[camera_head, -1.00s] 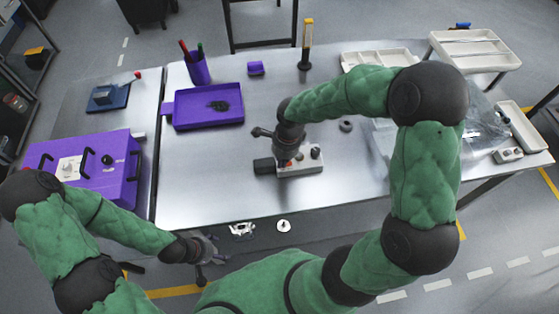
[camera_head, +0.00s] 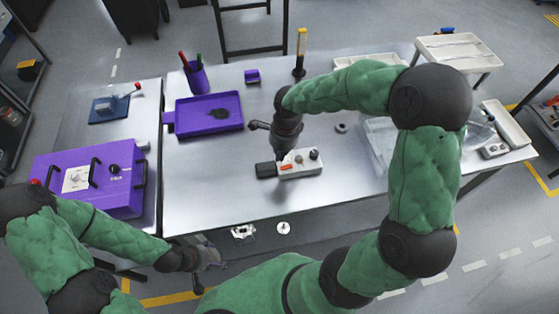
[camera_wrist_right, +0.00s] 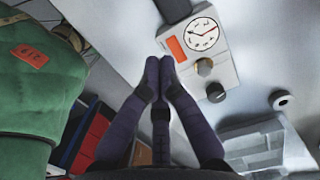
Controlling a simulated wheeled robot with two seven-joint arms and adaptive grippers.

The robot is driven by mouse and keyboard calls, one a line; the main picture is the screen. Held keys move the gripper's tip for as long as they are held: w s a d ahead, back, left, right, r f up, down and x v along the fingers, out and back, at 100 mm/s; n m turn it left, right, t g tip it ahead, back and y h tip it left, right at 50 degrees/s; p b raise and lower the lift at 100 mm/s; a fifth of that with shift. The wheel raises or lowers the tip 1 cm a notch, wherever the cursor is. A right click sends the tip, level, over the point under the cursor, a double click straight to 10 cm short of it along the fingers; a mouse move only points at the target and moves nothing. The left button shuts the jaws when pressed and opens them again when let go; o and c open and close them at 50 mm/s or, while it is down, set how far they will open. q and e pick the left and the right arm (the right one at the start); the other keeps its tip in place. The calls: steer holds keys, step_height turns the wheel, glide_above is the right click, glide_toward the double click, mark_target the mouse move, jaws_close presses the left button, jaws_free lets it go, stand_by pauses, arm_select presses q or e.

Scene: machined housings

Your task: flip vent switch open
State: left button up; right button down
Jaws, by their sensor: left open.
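A white control box (camera_head: 312,168) lies on the metal table, with an orange rectangular part (camera_head: 287,166), a dial and dark knobs. In the right wrist view the box (camera_wrist_right: 222,62) shows the orange part (camera_wrist_right: 176,48), a white round dial (camera_wrist_right: 202,34) and two knobs. I cannot tell which part is the vent switch. My right gripper (camera_head: 279,156) is over the box's left end. Its fingertips (camera_wrist_right: 159,62) are together, empty, just short of the orange part in the picture; contact is unclear. My left gripper (camera_head: 216,256) is open and empty, off the table's front edge.
A purple case (camera_head: 100,190) sits on the left table. A purple tray (camera_head: 185,128), a pen cup (camera_head: 197,78) and a clear bin (camera_head: 380,145) surround the box on the main table. The table front left of the box is clear.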

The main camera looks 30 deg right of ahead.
step_height(320, 180, up, 7)
steer(key=p, duration=0.1)
steer(key=shift+w+a+r, duration=0.15)
steer(key=shift+w+a, duration=0.1)
steer(key=shift+a, duration=0.05)
steer(key=shift+a, duration=0.1)
stand_by(0.3)
